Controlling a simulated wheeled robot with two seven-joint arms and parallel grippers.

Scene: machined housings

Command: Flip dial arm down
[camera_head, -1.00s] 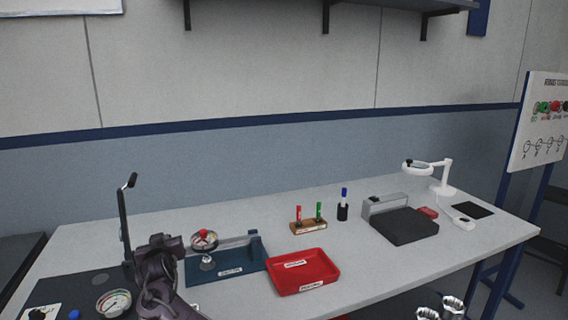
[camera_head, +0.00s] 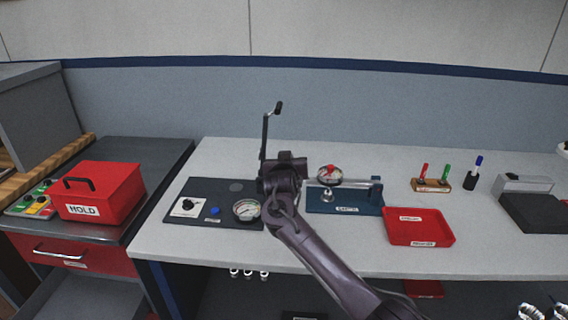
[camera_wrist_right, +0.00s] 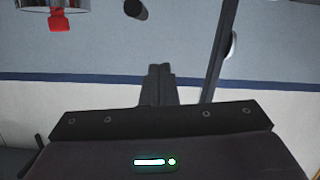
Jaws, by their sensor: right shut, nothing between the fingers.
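The dial arm (camera_head: 355,182) lies about level over a blue base (camera_head: 346,208), joined to a post (camera_head: 376,190) at its right end. Its round dial (camera_head: 329,176), with a red part on it, is at the left end above a silver piece (camera_head: 327,195). I cannot tell whether they touch. My right gripper (camera_head: 290,158) is just left of the dial, apart from it. In the right wrist view its fingers (camera_wrist_right: 160,72) are shut and empty, and a silver round part with a red piece (camera_wrist_right: 60,20) is at the upper left. My left gripper is not visible.
An upright black lever (camera_head: 264,140) stands close left of my gripper, on a dark panel with a gauge (camera_head: 246,210). A red tray (camera_head: 418,240) is right of the blue base. Markers in a wooden block (camera_head: 430,185) stand behind it. A red box (camera_head: 100,190) is far left.

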